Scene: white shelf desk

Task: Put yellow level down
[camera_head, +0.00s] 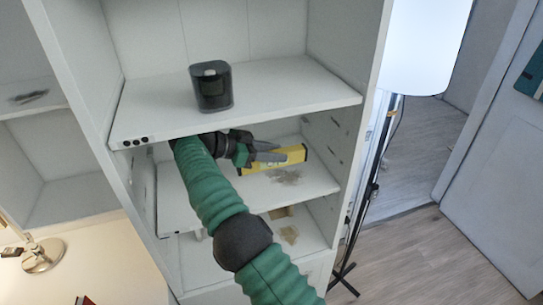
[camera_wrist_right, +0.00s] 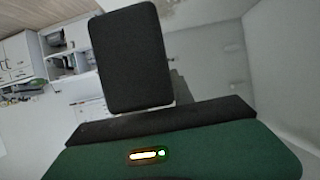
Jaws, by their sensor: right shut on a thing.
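The yellow level (camera_head: 289,157) is on the middle shelf board of the white unit, under the upper board. It lies roughly lengthwise, and its right end and lower edge show. My right gripper (camera_head: 268,152) reaches into this compartment from the left and is shut on the level; its grey fingers cover part of it. Whether the level's underside touches the board is hard to tell. In the right wrist view, a dark finger (camera_wrist_right: 131,55) fills the middle and no yellow shows. My left gripper is not in view.
A black container (camera_head: 211,88) stands on the upper board (camera_head: 290,88), above my right gripper. The middle board (camera_head: 315,180) has brownish patches near the level. A floor lamp (camera_head: 425,50) stands to the right of the unit. A desk lamp (camera_head: 40,256) is at the lower left.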

